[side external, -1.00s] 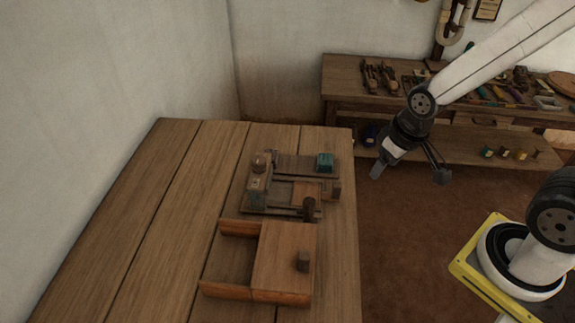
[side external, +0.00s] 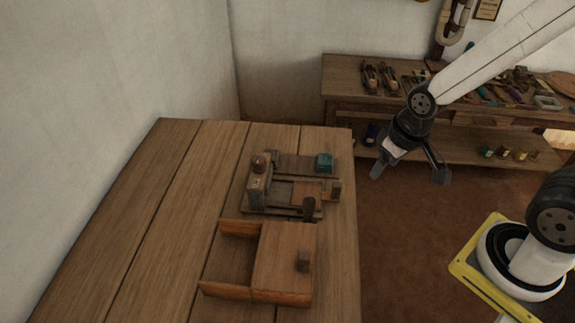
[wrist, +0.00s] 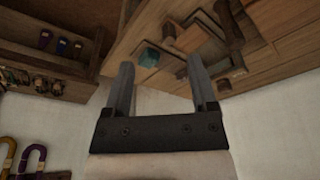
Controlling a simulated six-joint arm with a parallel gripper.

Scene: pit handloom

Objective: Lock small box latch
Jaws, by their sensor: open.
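I cannot tell which piece is the latch itself. A teal block (side external: 324,161) sits at its back right; it also shows in the wrist view (wrist: 149,57). My gripper (side external: 409,174) is open and empty, in the air right of the table, apart from everything.
The plank table (side external: 150,220) has free room at its left. Behind my gripper, a workbench (side external: 470,110) carries several tools, with spools on its lower shelf. White walls stand at the left and back. A yellow-edged base (side external: 470,275) is at lower right.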

